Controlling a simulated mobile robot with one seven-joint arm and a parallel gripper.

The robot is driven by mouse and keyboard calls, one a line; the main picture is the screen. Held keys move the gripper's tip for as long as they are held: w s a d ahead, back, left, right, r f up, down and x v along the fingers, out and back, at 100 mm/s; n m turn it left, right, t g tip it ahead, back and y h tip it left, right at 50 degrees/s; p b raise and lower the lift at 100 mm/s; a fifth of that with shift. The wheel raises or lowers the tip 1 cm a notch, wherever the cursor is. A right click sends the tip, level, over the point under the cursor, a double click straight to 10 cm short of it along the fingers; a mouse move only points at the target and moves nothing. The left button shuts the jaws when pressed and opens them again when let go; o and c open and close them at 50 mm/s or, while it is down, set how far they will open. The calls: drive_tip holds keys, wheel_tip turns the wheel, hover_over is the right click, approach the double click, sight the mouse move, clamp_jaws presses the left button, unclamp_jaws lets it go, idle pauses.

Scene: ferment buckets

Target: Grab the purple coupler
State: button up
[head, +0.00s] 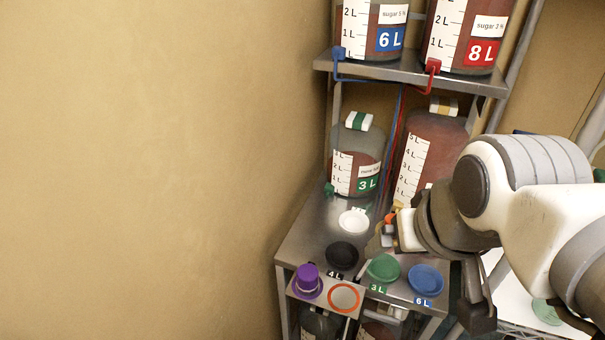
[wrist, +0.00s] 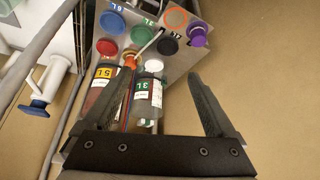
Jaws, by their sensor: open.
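The purple coupler (head: 308,281) stands at the front left corner of the lower shelf, with a wide rim and a narrower top. In the wrist view the purple coupler (wrist: 198,36) is at the upper right, beyond the right fingertip and clear of it.
Near the coupler lie an orange ring (head: 344,297), a black lid (head: 342,255), a green lid (head: 383,267), a blue lid (head: 426,279) and a white lid (head: 354,221). The 3 L bucket (head: 357,160) stands behind. An upper shelf (head: 410,72) holds two more buckets. A wall is left.

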drive_tip(key=n+g+p, duration=0.5)
drive_tip(key=n+g, duration=0.1)
drive_tip(key=n, duration=1)
hover_over(307, 272)
wheel_tip(307, 272, down, 10)
drive_tip(key=f, duration=1.1)
drive_tip(key=shift+s+d, duration=0.25)
drive_tip(key=shift+s, duration=0.1)
drive_tip(key=shift+w+a+f+p, duration=0.1)
drive_tip(key=shift+f+p, duration=0.1)
drive_tip(key=shift+f, duration=0.7)
drive_tip(key=shift+w+a+f+p, duration=0.1)
drive_tip(key=shift+w+f+p, duration=0.05)
drive_tip(key=shift+f, duration=0.7)
drive_tip(key=shift+w+a+f+p, duration=0.1)
drive_tip(key=shift+f+p, duration=0.1)
drive_tip(key=shift+f, duration=0.7)
clamp_jaws()
